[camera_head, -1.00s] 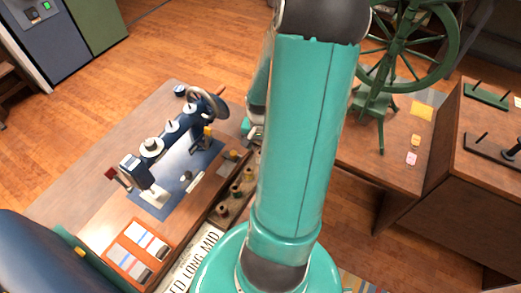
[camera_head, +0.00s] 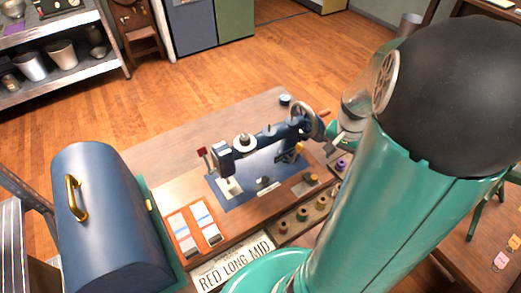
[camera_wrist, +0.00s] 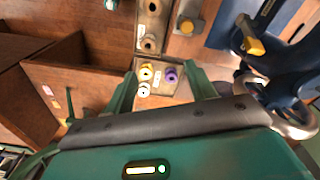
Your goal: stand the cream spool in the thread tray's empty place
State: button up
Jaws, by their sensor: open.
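In the wrist view, a small pale-bottomed tray (camera_wrist: 183,92) holds a purple spool (camera_wrist: 171,74), a yellow spool (camera_wrist: 146,67) and a cream spool (camera_wrist: 143,90). My gripper (camera_wrist: 163,92) is open; its two green fingers frame this tray, with nothing held between them. The long wooden thread tray (camera_wrist: 165,22) lies beyond, with brownish spools in it. It also shows in the head view (camera_head: 283,238), holding several dark-toned spools; I cannot make out its empty place. The purple spool also shows in the head view (camera_head: 341,165); my arm hides the cream one there.
A blue sewing machine (camera_head: 268,143) stands close beside the trays. A blue domed case (camera_head: 105,215), an orange card holder (camera_head: 184,238) and a lettered sign (camera_head: 236,266) are at the front left.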

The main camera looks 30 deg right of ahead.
jog(key=w+a+r+n+t+h, duration=0.1)
jog(key=w+a+r+n, duration=0.15)
jog(key=a+r, duration=0.4)
jog(key=w+a+r+n+t+h, duration=0.1)
jog(key=w+a+r+n+t, duration=0.1)
jog(key=a+r+n, duration=0.45)
jog(key=s+a+r+n+t+y, duration=0.1)
jog(key=s+a+r, duration=0.1)
jog(key=a, duration=0.5)
jog(key=s+a+r+n+t+y, duration=0.1)
jog(key=s+a+r+n, duration=0.1)
jog(key=a, duration=0.5)
jog(key=shift+s+a+r+t+y, duration=0.3)
jog(key=shift+s, duration=0.15)
